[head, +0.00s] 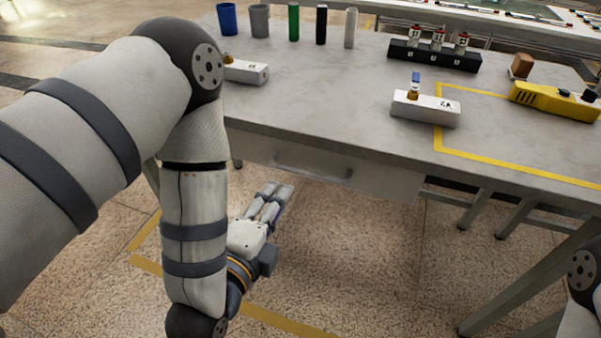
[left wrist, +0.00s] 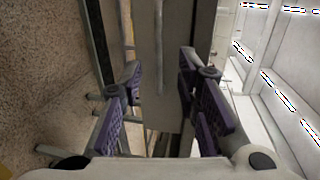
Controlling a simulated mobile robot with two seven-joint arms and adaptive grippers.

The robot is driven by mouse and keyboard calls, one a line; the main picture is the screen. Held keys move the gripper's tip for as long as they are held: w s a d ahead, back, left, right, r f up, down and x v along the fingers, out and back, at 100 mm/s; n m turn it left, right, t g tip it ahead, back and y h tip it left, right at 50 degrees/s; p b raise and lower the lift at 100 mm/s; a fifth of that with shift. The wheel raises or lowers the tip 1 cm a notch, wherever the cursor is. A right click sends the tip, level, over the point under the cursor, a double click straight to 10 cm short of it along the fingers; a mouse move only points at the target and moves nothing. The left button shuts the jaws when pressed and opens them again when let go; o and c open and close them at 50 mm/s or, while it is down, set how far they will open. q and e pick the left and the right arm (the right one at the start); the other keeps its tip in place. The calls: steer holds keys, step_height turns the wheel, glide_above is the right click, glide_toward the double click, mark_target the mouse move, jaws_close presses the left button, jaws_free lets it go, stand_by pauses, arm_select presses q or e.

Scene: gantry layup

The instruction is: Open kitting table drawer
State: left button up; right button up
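The kitting table (head: 330,105) has a grey drawer (head: 385,181) under its top, and the drawer looks shut. A long bar handle (head: 312,172) runs across its front. My left gripper (head: 276,191) is below and in front of the drawer, near the left part of the handle. In the left wrist view, my left gripper (left wrist: 160,68) has its purple-padded fingers spread apart with nothing between the pads. The drawer front (left wrist: 177,70) and the handle (left wrist: 159,45) show beyond the fingertips, apart from them. My right gripper is out of view.
On the table stand several cups and cylinders (head: 293,22), a black rack (head: 435,55), two white blocks (head: 425,108) and a yellow tool (head: 553,100). Table legs (head: 515,280) stand at the right. The floor before the drawer is clear.

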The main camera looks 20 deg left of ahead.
mark_target(298, 169)
arm_select(q)
steer(key=w+b, duration=0.1)
steer(key=w, duration=0.2)
steer(key=w+f+b, duration=0.1)
steer(key=w, duration=0.3)
steer(key=w+f+b, duration=0.1)
steer(key=w, duration=0.3)
steer(key=shift+w+d+f, duration=0.2)
steer(key=shift+w+f, duration=0.05)
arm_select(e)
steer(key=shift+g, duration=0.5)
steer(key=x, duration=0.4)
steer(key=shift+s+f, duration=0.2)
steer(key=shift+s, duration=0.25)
arm_select(q)
steer(key=shift+c, duration=0.2)
jaws_close()
